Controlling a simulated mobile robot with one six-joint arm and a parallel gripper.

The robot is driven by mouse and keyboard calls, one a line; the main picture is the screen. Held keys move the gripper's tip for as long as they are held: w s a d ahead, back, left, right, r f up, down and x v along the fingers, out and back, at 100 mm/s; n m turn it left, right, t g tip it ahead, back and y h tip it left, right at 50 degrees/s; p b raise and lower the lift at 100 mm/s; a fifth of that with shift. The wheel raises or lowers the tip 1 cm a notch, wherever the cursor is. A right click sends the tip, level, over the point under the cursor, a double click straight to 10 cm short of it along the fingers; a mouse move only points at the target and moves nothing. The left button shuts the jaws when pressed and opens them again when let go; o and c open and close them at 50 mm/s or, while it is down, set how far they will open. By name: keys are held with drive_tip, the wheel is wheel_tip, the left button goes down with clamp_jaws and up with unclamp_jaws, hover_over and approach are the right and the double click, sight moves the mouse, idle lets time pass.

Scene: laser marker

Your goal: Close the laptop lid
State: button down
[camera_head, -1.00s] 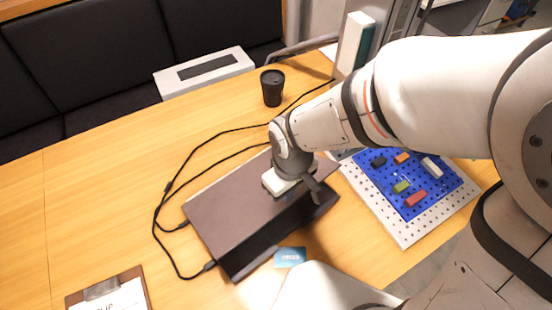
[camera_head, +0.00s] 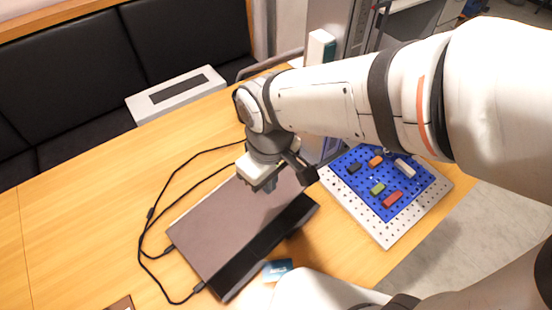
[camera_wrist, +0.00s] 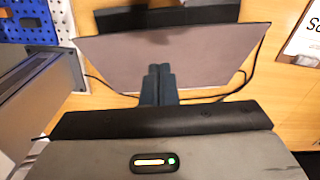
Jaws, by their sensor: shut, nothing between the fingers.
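The laptop lid (camera_head: 225,222) is a flat brown-grey panel on the wooden table, lowered far over the laptop base. A dark strip of the base (camera_head: 262,250) shows along its front right edge, so the lid looks not quite flat, though the exact gap is hard to tell. In the wrist view the lid (camera_wrist: 205,55) fills the middle, with black base parts beyond its far edge. My gripper (camera_head: 268,186) is shut and empty, over the lid's upper right part. Its fingertips (camera_wrist: 158,72) overlap the lid in the wrist view; contact cannot be told.
Black cables (camera_head: 150,225) run from the laptop's left side. A blue card (camera_head: 277,270) lies at its front edge. A blue-and-white pegboard (camera_head: 385,190) with several coloured blocks lies at right. A white box (camera_head: 176,94) stands at the back.

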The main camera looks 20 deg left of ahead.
sight(269, 220)
drive_tip(key=w+a+n+g+p, duration=0.2)
drive_tip(key=w+n+g+p, duration=0.2)
drive_tip(key=n, duration=1.4)
drive_tip(key=shift+h, duration=0.3)
drive_tip(key=x, duration=0.3)
drive_tip(key=p+x, duration=0.1)
drive_tip(key=x, duration=0.3)
drive_tip(key=d+p+x, duration=0.1)
drive_tip(key=x, duration=0.3)
drive_tip(key=shift+f, duration=0.15)
drive_tip(key=shift+d+f, duration=0.15)
drive_tip(key=shift+f, duration=0.3)
drive_tip(key=shift+f, duration=0.1)
